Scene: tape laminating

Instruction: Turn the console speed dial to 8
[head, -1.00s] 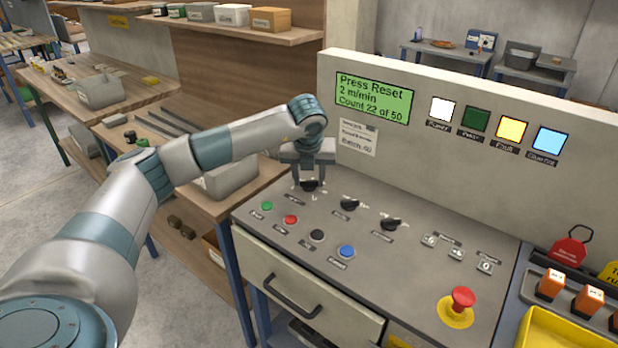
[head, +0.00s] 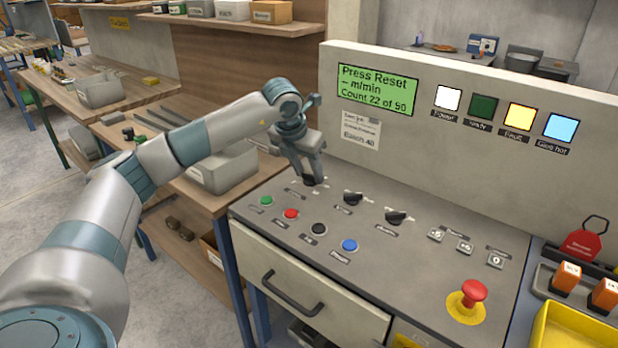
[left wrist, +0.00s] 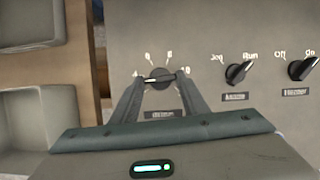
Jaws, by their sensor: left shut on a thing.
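The speed dial (head: 312,181) is the leftmost black knob on the console (head: 410,255). My left gripper (head: 309,174) reaches down to it from above, tilted, with its fingers shut on the knob. In the left wrist view the dial (left wrist: 159,74) sits between the two fingertips, with a light pointer line lying roughly across. Small scale marks surround it, too blurred to read surely. My right gripper is out of view.
Two more black knobs, Jog/Run (left wrist: 238,73) and Off/On (left wrist: 301,68), stand to the right. Green, red, black and blue buttons (head: 349,245) lie in front. A red mushroom button (head: 473,291) is at the right. The console's back panel (head: 345,60) rises behind.

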